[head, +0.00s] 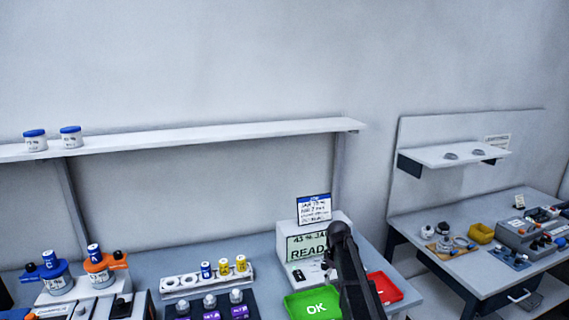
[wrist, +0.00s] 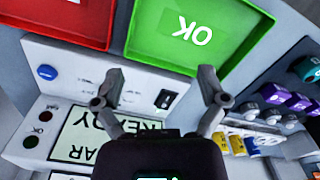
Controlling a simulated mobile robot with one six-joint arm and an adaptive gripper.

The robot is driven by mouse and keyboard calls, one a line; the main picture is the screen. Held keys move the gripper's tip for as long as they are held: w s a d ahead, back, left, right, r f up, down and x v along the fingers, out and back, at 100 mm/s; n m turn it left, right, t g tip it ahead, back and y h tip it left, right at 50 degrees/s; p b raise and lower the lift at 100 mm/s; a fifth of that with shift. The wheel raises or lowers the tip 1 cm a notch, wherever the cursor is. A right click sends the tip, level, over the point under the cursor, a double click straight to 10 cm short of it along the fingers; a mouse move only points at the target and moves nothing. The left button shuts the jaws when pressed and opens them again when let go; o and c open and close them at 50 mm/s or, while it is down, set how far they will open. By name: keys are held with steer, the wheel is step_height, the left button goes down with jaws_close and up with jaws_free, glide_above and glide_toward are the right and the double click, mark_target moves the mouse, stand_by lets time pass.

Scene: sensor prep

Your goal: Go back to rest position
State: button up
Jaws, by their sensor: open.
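In the wrist view my gripper (wrist: 161,78) is open, its two fingers spread apart with nothing between them. It hangs in front of the white device (wrist: 95,72), whose READY display (wrist: 88,140) appears upside down. The green OK tray (wrist: 150,42) and the red tray (wrist: 50,22) lie beyond the fingertips. In the head view my dark arm stands in front of the device (head: 340,222) and between the green tray (head: 300,309) and the red tray (head: 385,288). My fingers cannot be made out there.
A white rack (head: 181,283) with blue and yellow capped vials stands left of the device. Purple-labelled items on a dark mat (head: 259,308) are below it. Orange (head: 103,268) and blue fixtures stand further left. A shelf (head: 210,135) runs above. A second table (head: 465,265) is at right.

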steer(key=s+f+m+b, duration=0.4)
steer(key=s, duration=0.9)
steer(key=s+f+m+b, duration=0.4)
steer(key=s+f, duration=0.1)
steer(key=s, duration=0.9)
steer(key=shift+b, duration=0.4)
